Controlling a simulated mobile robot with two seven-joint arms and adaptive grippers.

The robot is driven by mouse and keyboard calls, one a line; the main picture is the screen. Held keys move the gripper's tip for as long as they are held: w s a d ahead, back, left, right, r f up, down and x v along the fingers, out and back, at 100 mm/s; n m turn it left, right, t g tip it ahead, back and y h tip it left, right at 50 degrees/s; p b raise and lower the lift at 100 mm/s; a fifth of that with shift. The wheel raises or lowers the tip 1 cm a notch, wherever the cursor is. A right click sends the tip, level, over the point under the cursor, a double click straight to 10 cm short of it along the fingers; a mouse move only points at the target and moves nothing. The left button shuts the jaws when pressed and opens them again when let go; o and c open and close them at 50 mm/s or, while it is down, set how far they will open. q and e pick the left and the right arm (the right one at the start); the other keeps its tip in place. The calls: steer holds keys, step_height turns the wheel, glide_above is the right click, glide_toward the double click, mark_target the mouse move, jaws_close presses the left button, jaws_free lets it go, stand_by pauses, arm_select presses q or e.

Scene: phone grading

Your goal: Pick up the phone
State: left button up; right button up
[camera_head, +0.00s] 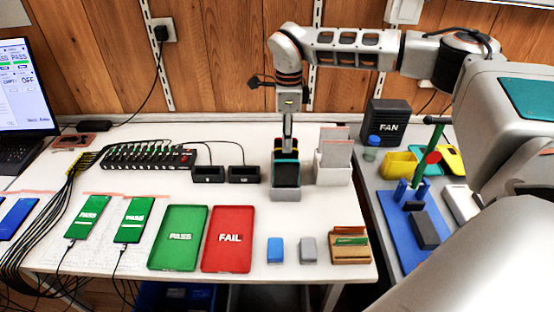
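Several phones (286,173) stand upright in a small grey holder (286,195) at the middle of the table; a dark one is in front, with yellow and other edges behind it. My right gripper (288,140) points straight down at the top of these phones. Its fingers look narrow and edge-on from here, so I cannot tell whether they are apart, closed, or touching a phone. Two phones with green screens, one (88,217) and another (134,220), lie at the left with cables plugged in. My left gripper is not in view.
A green PASS tray (180,262) and a red FAIL tray (228,264) lie at the front. A white holder (333,178) stands right of the phones. Two black docks (208,176) and a USB hub (150,157) are to the left. A laptop (22,95) is far left.

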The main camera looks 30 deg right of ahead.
mark_target(286, 157)
steer(key=shift+f, duration=0.3)
steer(key=shift+w+f+b, duration=0.2)
steer(key=shift+f+b, duration=0.1)
steer(key=shift+f, duration=3.15)
jaws_close()
